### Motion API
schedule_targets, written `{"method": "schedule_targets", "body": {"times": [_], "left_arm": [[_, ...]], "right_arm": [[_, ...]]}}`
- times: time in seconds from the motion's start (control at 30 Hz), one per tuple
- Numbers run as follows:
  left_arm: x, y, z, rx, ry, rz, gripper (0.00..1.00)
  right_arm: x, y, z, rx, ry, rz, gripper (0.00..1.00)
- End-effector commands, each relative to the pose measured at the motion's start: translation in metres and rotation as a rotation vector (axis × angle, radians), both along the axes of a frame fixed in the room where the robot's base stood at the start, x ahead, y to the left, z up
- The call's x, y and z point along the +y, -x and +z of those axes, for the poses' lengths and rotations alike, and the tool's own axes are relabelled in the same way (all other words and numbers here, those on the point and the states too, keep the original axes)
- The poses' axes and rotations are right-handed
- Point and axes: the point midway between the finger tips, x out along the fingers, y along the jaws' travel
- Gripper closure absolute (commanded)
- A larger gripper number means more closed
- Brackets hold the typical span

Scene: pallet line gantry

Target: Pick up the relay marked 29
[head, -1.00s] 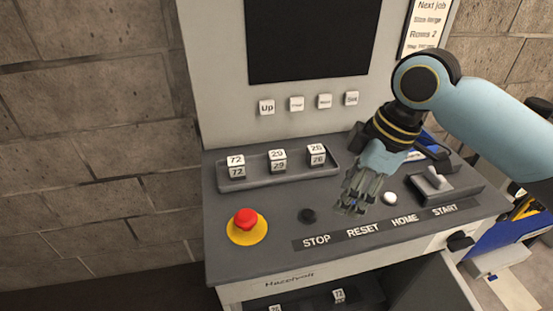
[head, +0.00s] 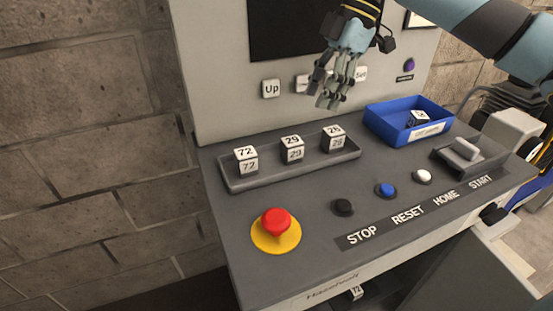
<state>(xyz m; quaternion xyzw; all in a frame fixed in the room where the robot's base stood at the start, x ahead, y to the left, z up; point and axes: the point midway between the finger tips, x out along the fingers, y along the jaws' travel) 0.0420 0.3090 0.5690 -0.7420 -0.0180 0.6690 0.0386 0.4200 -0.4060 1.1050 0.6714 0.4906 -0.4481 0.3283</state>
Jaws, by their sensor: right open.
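The relay marked 29 (head: 292,149) is a small block with a white top and the number on top and front. It sits in the middle of a shallow grey tray (head: 233,187) on the console. The relay marked 72 (head: 246,160) stands to its left and the relay marked 26 (head: 333,138) to its right. My right gripper (head: 329,99) is open and empty, above and behind the tray's right part, in front of the panel buttons. My left gripper is not in view.
A red emergency button (head: 276,222), black (head: 342,207), blue (head: 385,190) and white (head: 422,177) buttons and a grey lever (head: 466,149) line the front. An open drawer below holds a block marked 72 (head: 356,292).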

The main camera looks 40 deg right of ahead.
Motion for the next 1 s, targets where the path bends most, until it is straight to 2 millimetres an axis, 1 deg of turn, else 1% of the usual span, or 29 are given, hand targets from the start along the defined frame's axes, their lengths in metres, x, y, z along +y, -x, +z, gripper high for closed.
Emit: {"method": "schedule_targets", "body": {"times": [0.03, 0.1, 0.17, 0.27, 0.4, 0.67, 0.8, 0.9, 1.0], "left_arm": [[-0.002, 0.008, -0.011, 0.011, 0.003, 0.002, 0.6], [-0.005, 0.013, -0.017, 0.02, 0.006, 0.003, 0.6], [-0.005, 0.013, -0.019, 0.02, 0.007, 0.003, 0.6], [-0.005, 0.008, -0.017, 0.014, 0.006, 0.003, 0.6], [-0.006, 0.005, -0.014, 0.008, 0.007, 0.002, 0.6], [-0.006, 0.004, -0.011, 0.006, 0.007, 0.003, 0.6], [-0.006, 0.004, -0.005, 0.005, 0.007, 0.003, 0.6], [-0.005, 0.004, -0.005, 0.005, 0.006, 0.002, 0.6], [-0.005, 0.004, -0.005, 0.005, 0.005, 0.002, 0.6]], "right_arm": [[0.0, 0.0, -0.01, 0.0, 0.0, 0.001, 0.54], [0.0, 0.0, -0.016, 0.0, -0.001, 0.001, 0.54], [0.001, -0.001, -0.02, 0.001, -0.002, 0.002, 0.54], [0.007, -0.002, -0.032, 0.002, -0.006, -0.001, 0.54], [0.016, -0.005, -0.053, 0.001, -0.006, 0.0, 0.54], [0.024, -0.009, -0.075, 0.002, -0.005, -0.001, 0.54], [0.032, -0.014, -0.096, 0.002, -0.006, -0.001, 0.54], [0.036, -0.015, -0.109, 0.002, -0.003, 0.0, 0.54], [0.038, -0.015, -0.115, 0.001, -0.002, 0.001, 0.54]]}}
